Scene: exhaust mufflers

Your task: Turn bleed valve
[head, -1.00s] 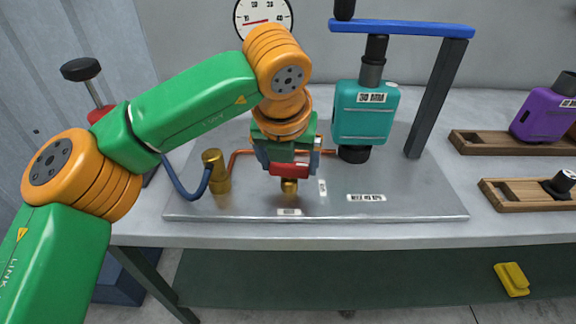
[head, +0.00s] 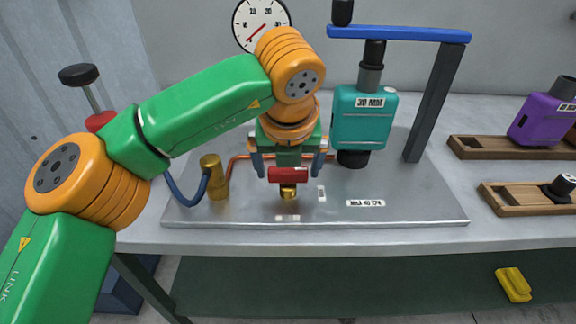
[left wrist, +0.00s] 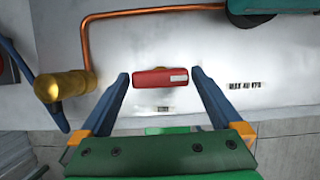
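The bleed valve has a red bar handle (head: 288,175) on a short brass stem (head: 289,192), near the front of the metal plate (head: 410,205). In the left wrist view the red handle (left wrist: 160,78) lies crosswise between my fingers. My left gripper (head: 288,168) points down over the valve, with one blue finger on each side of the handle. It is open; the left wrist view shows a gap at each handle end between the fingers (left wrist: 160,80). A round gauge (head: 262,25) stands behind, its red needle pointing lower left. My right gripper is not in view.
A brass cylinder (head: 214,180) with a blue hose and copper pipe stands left of the valve. A teal block (head: 360,118) hangs under a blue bar (head: 400,34) on a dark post. Wooden holders (head: 530,200) lie at right.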

